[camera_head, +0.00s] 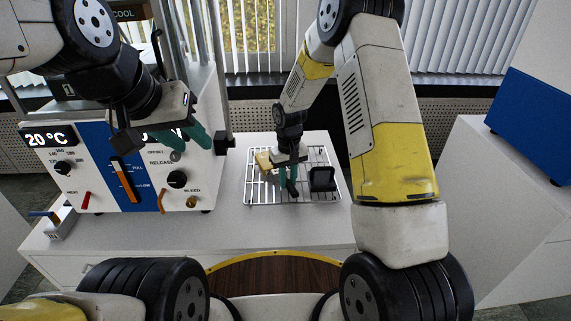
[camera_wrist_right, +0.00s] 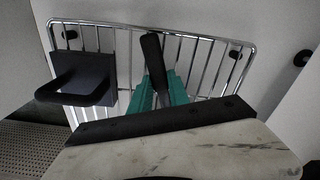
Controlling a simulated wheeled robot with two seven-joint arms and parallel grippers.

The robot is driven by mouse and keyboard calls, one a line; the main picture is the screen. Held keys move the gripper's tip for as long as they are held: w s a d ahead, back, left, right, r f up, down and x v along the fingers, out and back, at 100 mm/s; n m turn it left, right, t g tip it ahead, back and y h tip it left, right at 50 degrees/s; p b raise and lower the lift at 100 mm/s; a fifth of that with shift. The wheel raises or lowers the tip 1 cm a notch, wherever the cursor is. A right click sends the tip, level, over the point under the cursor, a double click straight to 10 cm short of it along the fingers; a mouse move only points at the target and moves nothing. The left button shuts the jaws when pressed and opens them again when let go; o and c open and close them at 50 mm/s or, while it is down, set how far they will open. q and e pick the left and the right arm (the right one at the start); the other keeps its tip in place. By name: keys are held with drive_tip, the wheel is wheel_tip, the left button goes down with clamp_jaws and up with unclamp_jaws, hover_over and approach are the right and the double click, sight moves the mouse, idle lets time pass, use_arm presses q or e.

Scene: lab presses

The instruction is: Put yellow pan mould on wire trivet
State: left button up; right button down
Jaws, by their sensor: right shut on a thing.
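The yellow pan mould (camera_head: 263,161) is at the back left of the wire trivet (camera_head: 331,157), partly hidden by my right gripper. I cannot tell whether it touches the wires. My right gripper (camera_head: 285,182) is over the trivet. In the right wrist view its teal fingers (camera_wrist_right: 160,92) are shut on a dark handle (camera_wrist_right: 152,50), which appears to be the mould's; no yellow shows there. The trivet also shows in the right wrist view (camera_wrist_right: 211,62). My left gripper (camera_head: 188,133) is open and empty in front of the press.
A dark mould with a loop handle (camera_head: 322,180) is on the trivet's right part, close to my right gripper; it also shows in the right wrist view (camera_wrist_right: 95,70). The press (camera_head: 90,160) stands left. Bare white counter (camera_head: 290,228) lies in front of the trivet.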

drive_tip(key=shift+f, duration=0.15)
drive_tip(key=c, duration=1.2)
unclamp_jaws()
drive_tip(key=shift+o, duration=0.2)
wheel_tip(320, 180, up, 8)
drive_tip(key=shift+f, duration=0.2)
drive_tip(key=s+d+r+m+t, duration=0.1)
drive_tip(key=s+d+r, duration=0.15)
drive_tip(key=r, duration=0.35)
drive_tip(key=s+d+r+t+y, duration=0.1)
drive_tip(key=s+d+r, duration=0.1)
drive_tip(key=s+r, duration=0.35)
drive_tip(key=s+d+r+m+t, duration=0.1)
drive_tip(key=s+d+r, duration=0.1)
drive_tip(key=r, duration=0.6)
drive_tip(key=s+d+r+t, duration=0.1)
drive_tip(key=s+r, duration=0.1)
drive_tip(key=s, duration=0.5)
drive_tip(key=s+d+r+m+t+y, duration=0.1)
drive_tip(key=s+d+r+t, duration=0.1)
drive_tip(key=s, duration=0.6)
drive_tip(key=shift+s+r, duration=0.2)
drive_tip(key=shift+r, duration=0.65)
